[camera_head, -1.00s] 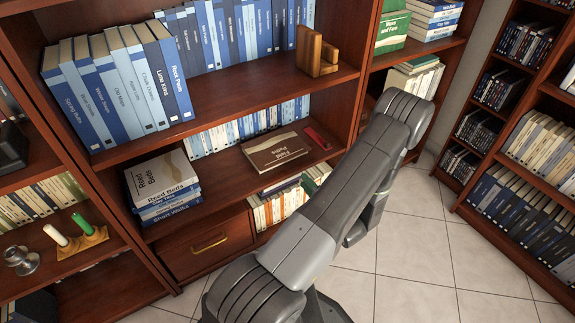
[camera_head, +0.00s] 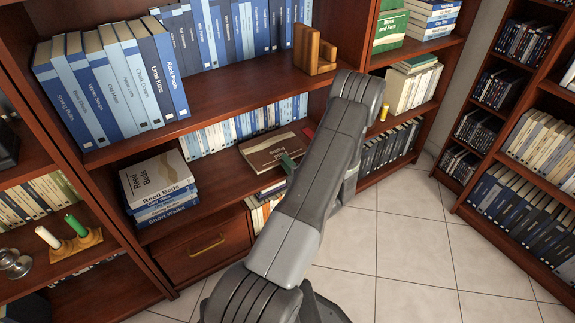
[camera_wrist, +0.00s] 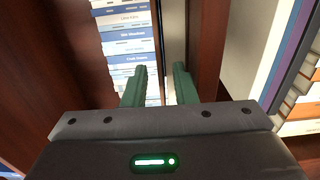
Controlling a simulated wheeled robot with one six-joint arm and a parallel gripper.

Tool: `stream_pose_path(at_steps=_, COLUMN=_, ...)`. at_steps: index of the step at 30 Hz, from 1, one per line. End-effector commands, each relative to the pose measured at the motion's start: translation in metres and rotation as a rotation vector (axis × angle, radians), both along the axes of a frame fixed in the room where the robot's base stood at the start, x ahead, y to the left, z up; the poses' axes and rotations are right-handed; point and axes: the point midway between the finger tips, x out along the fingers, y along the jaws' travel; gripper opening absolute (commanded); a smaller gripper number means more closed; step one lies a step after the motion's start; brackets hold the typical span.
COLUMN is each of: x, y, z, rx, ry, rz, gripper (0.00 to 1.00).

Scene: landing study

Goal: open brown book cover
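The brown book (camera_head: 268,152) lies flat and closed on the middle shelf in the head view, its cover facing up. Its right end is partly hidden by my arm. A green finger of my gripper (camera_head: 288,163) shows at the book's front edge; I cannot tell if it touches. In the wrist view, my gripper (camera_wrist: 160,85) has its two green fingers apart with a gap between them and nothing clearly held. A narrow pale strip (camera_wrist: 174,45) runs beyond the gap, and I cannot tell whether it is the book's edge.
A book stack (camera_head: 159,186) lies left of the brown book. A row of blue and white books (camera_head: 213,136) stands behind. A small red object (camera_head: 308,132) is mostly hidden by my arm. The shelf above (camera_head: 225,101) overhangs. The tiled floor (camera_head: 405,235) is clear at right.

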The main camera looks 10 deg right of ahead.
Motion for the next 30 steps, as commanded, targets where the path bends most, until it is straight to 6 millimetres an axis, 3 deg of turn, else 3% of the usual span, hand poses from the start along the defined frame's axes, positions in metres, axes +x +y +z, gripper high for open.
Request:
stream_pose_path(at_steps=1, x=-0.0002, y=-0.0001, z=0.0, rx=0.0, ry=0.0, rz=0.0, gripper=0.15)
stream_pose_path(at_steps=3, x=-0.0002, y=-0.0001, z=0.0, rx=0.0, ry=0.0, rz=0.0, gripper=0.01)
stream_pose_path(at_steps=4, x=-0.0002, y=-0.0001, z=0.0, rx=0.0, ry=0.0, rz=0.0, gripper=0.0)
stream_pose_path(at_steps=30, x=-0.0007, y=-0.0001, z=-0.0005, rx=0.001, ry=0.001, rz=0.0, gripper=0.0)
